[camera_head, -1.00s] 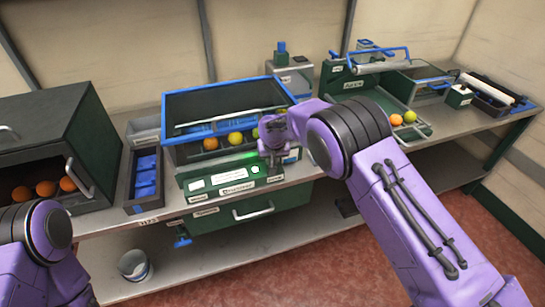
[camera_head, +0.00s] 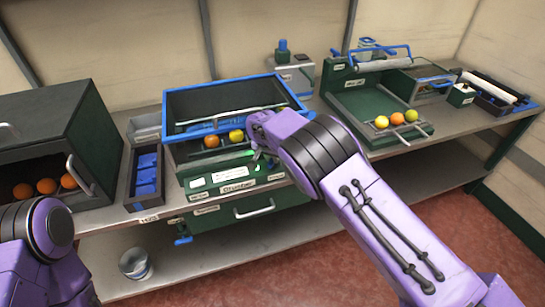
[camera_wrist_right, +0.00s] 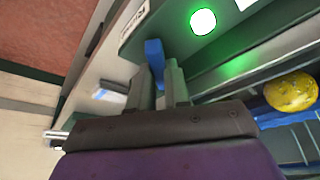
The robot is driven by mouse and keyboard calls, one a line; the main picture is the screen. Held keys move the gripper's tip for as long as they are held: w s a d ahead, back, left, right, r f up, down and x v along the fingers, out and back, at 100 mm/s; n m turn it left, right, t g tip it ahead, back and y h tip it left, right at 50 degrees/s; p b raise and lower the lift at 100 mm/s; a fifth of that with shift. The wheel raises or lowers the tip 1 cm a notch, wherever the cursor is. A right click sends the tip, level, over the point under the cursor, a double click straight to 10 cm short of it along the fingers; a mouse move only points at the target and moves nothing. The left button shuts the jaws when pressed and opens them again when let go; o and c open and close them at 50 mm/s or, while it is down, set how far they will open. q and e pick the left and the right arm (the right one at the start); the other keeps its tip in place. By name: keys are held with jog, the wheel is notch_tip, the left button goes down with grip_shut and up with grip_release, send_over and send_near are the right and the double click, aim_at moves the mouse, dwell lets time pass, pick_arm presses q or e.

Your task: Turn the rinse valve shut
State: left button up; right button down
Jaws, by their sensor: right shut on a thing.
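A blue valve handle (camera_wrist_right: 155,58) shows in the right wrist view, on the front of the green washer unit (camera_head: 205,180). My right gripper (camera_wrist_right: 160,88) is shut on this handle, with a grey finger on each side of it. In the head view my right gripper (camera_head: 262,158) is at the right part of the unit's front, and my purple wrist hides the handle. A green light (camera_wrist_right: 203,21) glows close to the fingers. My left arm shows at the lower left of the head view, but its gripper is out of view.
A dark green cabinet (camera_head: 60,110) with several oranges stands at the left. A green tray (camera_head: 365,105) with fruit is at the right. A bucket (camera_head: 135,265) sits on the lower shelf.

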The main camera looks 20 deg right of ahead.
jog(key=c, duration=1.1)
grip_release()
jog(key=p+v, duration=0.9)
jog(key=v, duration=0.1)
jog(key=shift+a+r, duration=0.1)
jog(key=shift+r, duration=0.15)
jog(key=shift+f, duration=0.1)
